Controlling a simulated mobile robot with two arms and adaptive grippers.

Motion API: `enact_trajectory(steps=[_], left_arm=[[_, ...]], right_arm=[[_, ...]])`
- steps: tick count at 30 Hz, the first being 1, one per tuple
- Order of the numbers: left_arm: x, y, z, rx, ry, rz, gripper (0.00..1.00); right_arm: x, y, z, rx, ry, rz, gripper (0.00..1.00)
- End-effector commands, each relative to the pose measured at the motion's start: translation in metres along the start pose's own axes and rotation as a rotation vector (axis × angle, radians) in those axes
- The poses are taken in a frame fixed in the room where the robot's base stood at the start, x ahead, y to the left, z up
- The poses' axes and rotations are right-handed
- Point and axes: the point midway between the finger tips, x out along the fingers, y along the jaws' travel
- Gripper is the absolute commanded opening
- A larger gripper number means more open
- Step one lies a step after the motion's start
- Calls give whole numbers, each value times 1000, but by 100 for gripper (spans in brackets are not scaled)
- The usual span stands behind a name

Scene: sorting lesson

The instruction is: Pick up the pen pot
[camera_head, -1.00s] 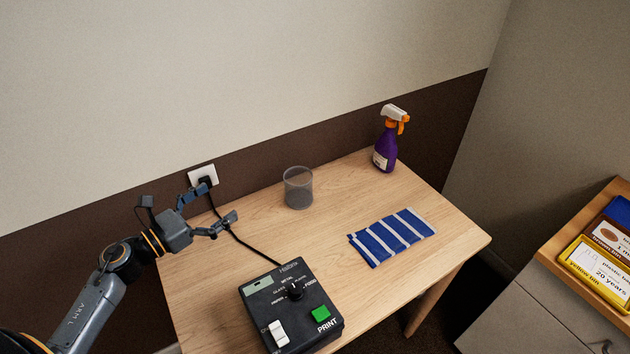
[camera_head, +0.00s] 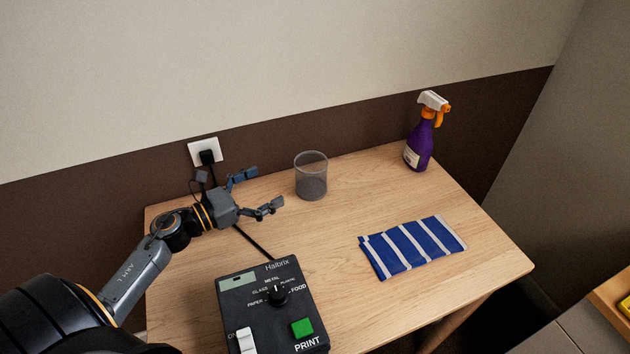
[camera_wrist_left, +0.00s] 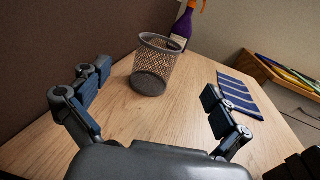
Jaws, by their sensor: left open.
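The pen pot (camera_head: 311,178) is a dark mesh cup, open at the top. It stands upright and looks empty near the back edge of the wooden table, by the wall. In the left wrist view the pot (camera_wrist_left: 153,68) stands ahead, beyond the fingertips and between their lines. My left gripper (camera_head: 263,190) is open and empty, to the left of the pot, with its fingers pointing toward it and a gap between. Both open fingers of the left gripper (camera_wrist_left: 155,93) show in the wrist view. My right gripper is not in view.
A purple spray bottle (camera_head: 420,142) stands at the back right of the table (camera_head: 350,300). A blue striped cloth (camera_head: 412,247) lies at the right. A black label printer (camera_head: 265,312) sits in front, its cable running to a wall socket (camera_head: 205,152). The table between gripper and pot is clear.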

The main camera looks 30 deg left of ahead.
Motion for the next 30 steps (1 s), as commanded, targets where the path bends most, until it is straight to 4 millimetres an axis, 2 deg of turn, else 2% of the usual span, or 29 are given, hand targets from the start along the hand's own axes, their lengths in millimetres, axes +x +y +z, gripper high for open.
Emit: enact_trajectory(steps=[9,17,25,30], left_arm=[[60,0,4,0,-3,0,99],[81,0,2,1,-1,0,99],[121,0,2,0,-2,0,99],[130,0,1,1,0,0,99]], right_arm=[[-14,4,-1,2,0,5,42],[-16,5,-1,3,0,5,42],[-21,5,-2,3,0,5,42],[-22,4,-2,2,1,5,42]])
